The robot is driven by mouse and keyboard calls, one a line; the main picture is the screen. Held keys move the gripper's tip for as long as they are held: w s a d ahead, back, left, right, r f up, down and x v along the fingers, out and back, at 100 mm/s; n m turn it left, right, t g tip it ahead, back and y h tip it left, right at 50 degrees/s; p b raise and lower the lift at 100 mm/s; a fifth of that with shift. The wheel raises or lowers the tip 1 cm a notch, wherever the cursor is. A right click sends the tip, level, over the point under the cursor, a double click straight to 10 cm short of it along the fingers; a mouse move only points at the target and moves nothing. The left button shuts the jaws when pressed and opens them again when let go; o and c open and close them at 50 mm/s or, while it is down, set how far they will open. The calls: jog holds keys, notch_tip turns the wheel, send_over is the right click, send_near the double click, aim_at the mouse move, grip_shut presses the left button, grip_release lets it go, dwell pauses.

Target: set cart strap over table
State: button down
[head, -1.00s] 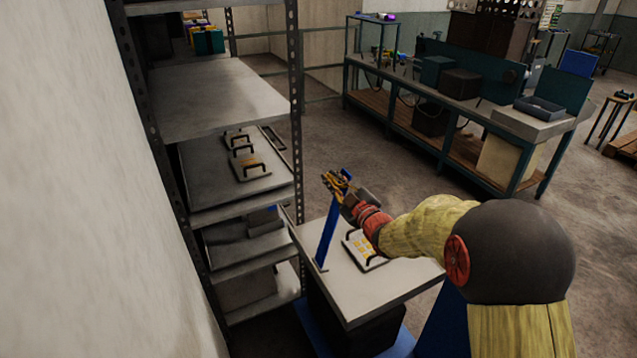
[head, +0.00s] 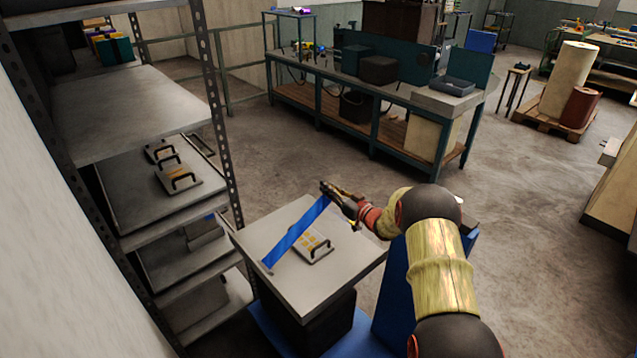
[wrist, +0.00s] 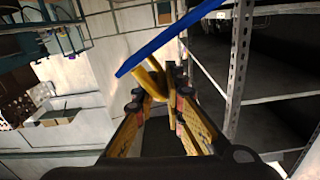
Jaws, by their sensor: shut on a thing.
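The blue strap (head: 295,234) runs taut and slanted from the left edge of the cart table (head: 353,262) up to my gripper (head: 326,188). My gripper is shut on the strap's upper end, above the table's far side. In the wrist view, the strap (wrist: 170,37) crosses at the fingertips of my gripper (wrist: 153,80). A foil die (head: 308,245), a plate with gold pads and a dark handle, lies on the table, to the right of the strap and below it. The strap's lower end is at the table's left edge; how it is fixed there is too small to tell.
A metal shelf rack (head: 222,130) stands close on the left, with more handled dies (head: 180,178) on one shelf. A long green workbench (head: 375,100) stands at the back. A pallet with rolls (head: 568,75) is at the far right. Open floor lies right of the cart.

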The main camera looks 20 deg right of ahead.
jog(key=shift+w+d+f+m, duration=0.1)
jog(key=shift+d+f+m, duration=0.1)
jog(key=shift+f, duration=0.4)
jog(key=shift+w+d+f+m, duration=0.1)
jog(key=shift+d+f+m, duration=0.1)
jog(key=shift+f, duration=0.45)
jog(key=shift+d+f+m, duration=0.2)
jog(key=shift+f, duration=0.4)
jog(key=c, duration=2)
grip_release()
jog(key=shift+a+r, duration=0.1)
jog(key=shift+r, duration=0.05)
jog(key=shift+o, duration=0.4)
jog(key=shift+r, duration=0.2)
jog(key=v, duration=0.7)
jog(key=shift+s, duration=0.2)
